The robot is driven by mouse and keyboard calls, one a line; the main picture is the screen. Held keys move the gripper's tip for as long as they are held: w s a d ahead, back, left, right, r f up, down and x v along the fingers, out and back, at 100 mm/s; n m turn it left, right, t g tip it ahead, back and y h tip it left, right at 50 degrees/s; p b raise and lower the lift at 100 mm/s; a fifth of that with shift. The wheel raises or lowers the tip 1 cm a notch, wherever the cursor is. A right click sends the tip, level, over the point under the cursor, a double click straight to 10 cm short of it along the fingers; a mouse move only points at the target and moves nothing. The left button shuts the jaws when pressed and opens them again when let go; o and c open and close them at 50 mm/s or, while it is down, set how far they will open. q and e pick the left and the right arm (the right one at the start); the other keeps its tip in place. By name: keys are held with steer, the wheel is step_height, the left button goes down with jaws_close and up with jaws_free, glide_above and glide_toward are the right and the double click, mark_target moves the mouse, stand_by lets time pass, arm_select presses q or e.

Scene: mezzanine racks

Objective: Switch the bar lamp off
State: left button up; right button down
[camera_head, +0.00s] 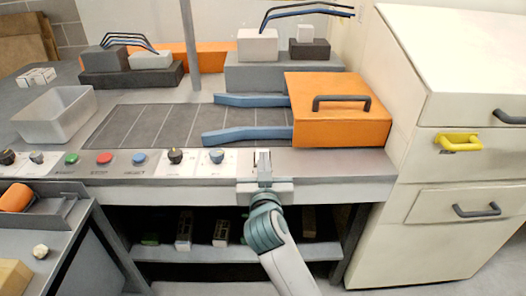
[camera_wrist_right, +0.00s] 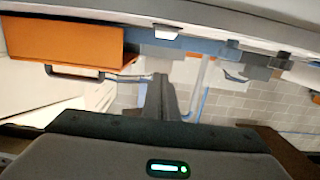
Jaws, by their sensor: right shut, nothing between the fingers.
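My right gripper (camera_head: 264,170) is at the front edge of the control panel, its shut fingertips over or right beside a small white plate (camera_head: 262,155) with a dark mark. The fingers cover part of this plate, and I cannot tell whether they touch it. In the right wrist view the shut fingers (camera_wrist_right: 160,88) point toward the grey bench edge, with a small bright white piece (camera_wrist_right: 168,32) above them. I cannot make out the bar lamp itself or whether it is lit. My left gripper is out of view.
The panel strip carries a green button (camera_head: 71,158), a red button (camera_head: 104,158), a blue button (camera_head: 139,157) and dark knobs, one (camera_head: 175,155) left of my gripper. An orange box (camera_head: 335,125) stands behind right. A cream drawer cabinet (camera_head: 440,190) borders the right.

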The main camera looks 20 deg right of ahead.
steer(key=shift+w, duration=0.1)
steer(key=p+x, duration=0.1)
steer(key=x, duration=0.8)
steer(key=shift+d+p, duration=0.1)
steer(key=shift+p, duration=0.25)
steer(key=f, duration=0.1)
steer(key=w+f, duration=0.1)
steer(key=shift+w+d+f, duration=0.1)
steer(key=shift+d+f, duration=0.05)
steer(key=shift+f, duration=0.25)
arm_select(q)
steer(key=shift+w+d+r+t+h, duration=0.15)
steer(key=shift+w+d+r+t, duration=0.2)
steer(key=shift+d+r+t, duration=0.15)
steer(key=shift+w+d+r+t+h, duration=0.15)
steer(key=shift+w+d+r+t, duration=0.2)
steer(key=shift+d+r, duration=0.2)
arm_select(e)
steer(key=shift+f, duration=0.75)
arm_select(q)
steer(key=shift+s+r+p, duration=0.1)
steer(key=shift+p, duration=0.25)
arm_select(e)
steer(key=shift+r, duration=0.1)
